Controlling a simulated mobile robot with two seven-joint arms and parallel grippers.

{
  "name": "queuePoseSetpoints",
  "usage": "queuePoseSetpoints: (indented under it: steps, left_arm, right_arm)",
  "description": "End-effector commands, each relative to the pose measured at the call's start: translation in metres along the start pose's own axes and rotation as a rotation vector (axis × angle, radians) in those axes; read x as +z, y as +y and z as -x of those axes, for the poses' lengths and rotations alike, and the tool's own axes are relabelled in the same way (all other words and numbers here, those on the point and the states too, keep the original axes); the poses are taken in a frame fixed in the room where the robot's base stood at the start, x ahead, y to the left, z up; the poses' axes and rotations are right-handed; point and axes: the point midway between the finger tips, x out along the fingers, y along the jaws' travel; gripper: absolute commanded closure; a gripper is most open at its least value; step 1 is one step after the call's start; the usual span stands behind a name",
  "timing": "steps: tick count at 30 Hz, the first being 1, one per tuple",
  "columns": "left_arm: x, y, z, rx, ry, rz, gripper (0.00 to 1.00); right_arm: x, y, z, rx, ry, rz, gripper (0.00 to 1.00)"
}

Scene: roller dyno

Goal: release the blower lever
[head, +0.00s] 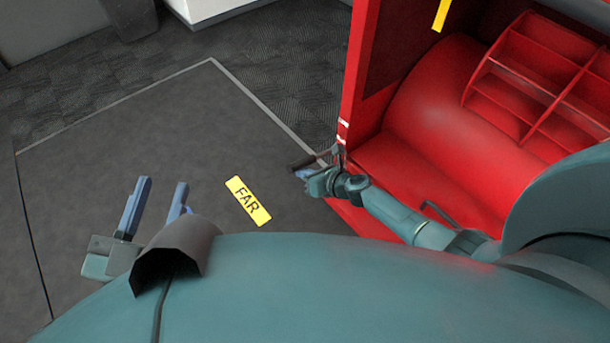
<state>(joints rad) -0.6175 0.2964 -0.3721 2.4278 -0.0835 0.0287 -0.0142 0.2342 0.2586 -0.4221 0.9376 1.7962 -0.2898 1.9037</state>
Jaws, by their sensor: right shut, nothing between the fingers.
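The red blower (432,95) fills the right side of the head view. A small lever with a dark handle (301,163) sticks out to the left from the blower's near left edge. My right gripper (302,174) is shut and empty, right beside the lever handle and just below it in the picture. I cannot tell whether it touches the handle. Part of the lever's mount is hidden behind my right wrist. My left gripper (163,183) is open and empty, above the floor at the left, far from the lever.
A yellow label reading FAR (248,201) lies on the grey floor mat (130,135) between my grippers. The blower has a red slotted grille (530,75) and a second dark bar (436,211) near my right forearm. The mat at the left is clear.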

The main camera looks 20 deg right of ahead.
Motion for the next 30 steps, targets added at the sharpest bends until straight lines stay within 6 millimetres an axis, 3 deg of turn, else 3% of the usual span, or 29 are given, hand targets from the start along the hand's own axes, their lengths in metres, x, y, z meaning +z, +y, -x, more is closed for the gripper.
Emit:
queuePoseSetpoints:
  steps: [1,13,30]
  left_arm:
    - [-0.004,-0.002,-0.001,-0.002,-0.011,-0.016,0.64]
    - [0.0,-0.006,0.005,-0.014,-0.058,-0.096,0.64]
    - [0.006,-0.006,0.009,-0.02,-0.095,-0.115,0.64]
  right_arm:
    - [0.016,0.002,0.005,0.021,-0.01,-0.038,1.0]
    - [0.051,-0.003,0.026,0.168,-0.007,-0.287,1.0]
    - [0.061,-0.009,0.034,0.165,-0.003,-0.28,1.0]
